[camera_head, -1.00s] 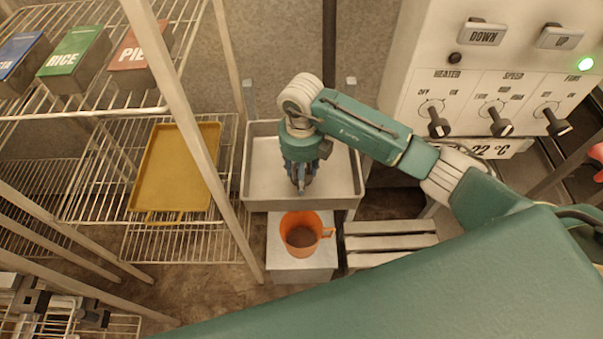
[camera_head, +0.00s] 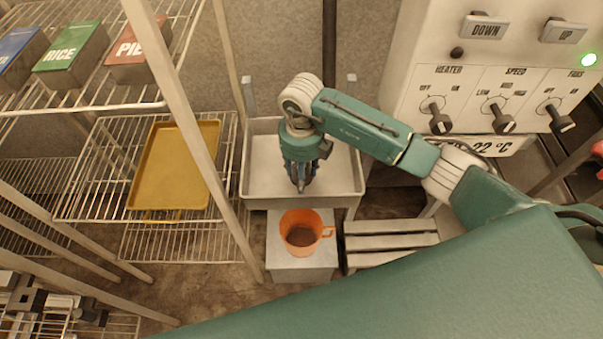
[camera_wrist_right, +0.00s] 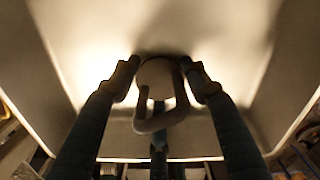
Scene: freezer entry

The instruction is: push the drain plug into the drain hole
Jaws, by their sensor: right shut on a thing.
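My right gripper (camera_head: 300,188) points down into the grey sink basin (camera_head: 345,183), low over its floor. In the right wrist view my right gripper (camera_wrist_right: 160,80) has its fingertips closed on either side of the drain plug (camera_wrist_right: 157,76), a pale rounded piece with a looped handle. The basin floor spreads pale behind it. I cannot tell whether the plug touches the floor. The drain hole is not visible; the gripper and plug may cover it. In the head view the plug is hidden by the gripper. My left gripper is not in view.
An orange mug (camera_head: 302,243) with dark contents stands on a white stand (camera_head: 285,265) before the basin. A slatted bench (camera_head: 390,245) is to its right. A wire rack with a yellow tray (camera_head: 175,170) stands left. A control panel (camera_head: 490,95) is at upper right.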

